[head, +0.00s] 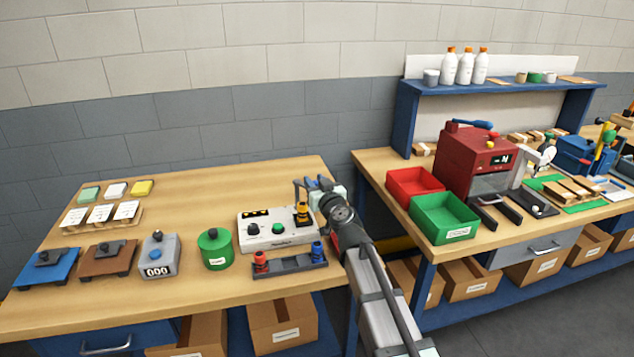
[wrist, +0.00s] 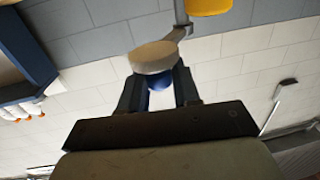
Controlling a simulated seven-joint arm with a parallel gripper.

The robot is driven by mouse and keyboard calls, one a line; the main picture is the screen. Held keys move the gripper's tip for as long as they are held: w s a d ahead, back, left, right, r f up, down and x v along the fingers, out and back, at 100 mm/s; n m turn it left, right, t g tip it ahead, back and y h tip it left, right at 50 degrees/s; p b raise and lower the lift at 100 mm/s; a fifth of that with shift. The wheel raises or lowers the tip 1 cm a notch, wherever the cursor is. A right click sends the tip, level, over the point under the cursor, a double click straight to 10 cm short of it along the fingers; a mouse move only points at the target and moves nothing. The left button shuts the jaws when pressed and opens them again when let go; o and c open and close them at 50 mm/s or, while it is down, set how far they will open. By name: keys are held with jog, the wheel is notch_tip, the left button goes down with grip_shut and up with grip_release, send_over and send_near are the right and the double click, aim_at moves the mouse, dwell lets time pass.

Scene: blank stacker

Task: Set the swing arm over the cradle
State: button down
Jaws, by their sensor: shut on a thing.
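A white control box (head: 278,230) with a black knob and a green button stands near the right end of the left bench. A dark and yellow upright part (head: 303,212) stands at its right end, beside my gripper (head: 318,192). In the wrist view my gripper (wrist: 159,88) is shut on a blue knob (wrist: 160,82) below a pale disc (wrist: 154,56). A grey bar (wrist: 181,30), seemingly the swing arm, runs from the disc toward a yellow part (wrist: 207,5). I cannot clearly make out the cradle; the gripper partly hides that end of the box.
A dark rack (head: 288,265) with red and blue pieces sits in front of the box. A green canister (head: 215,249) and a grey counter (head: 158,256) stand to its left. Red (head: 413,184) and green bins (head: 445,217) are on the right bench, across a gap.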

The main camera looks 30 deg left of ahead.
jog(key=shift+s+a+f+m+t, duration=0.1)
jog(key=shift+s+m+t, duration=0.2)
jog(key=shift+s+t, duration=0.1)
dwell(0.5)
jog(key=c, duration=0.9)
grip_release()
jog(key=shift+c, duration=0.2)
jog(key=shift+w, duration=0.1)
jog(key=shift+r, duration=5.1)
jog(key=shift+c, duration=0.3)
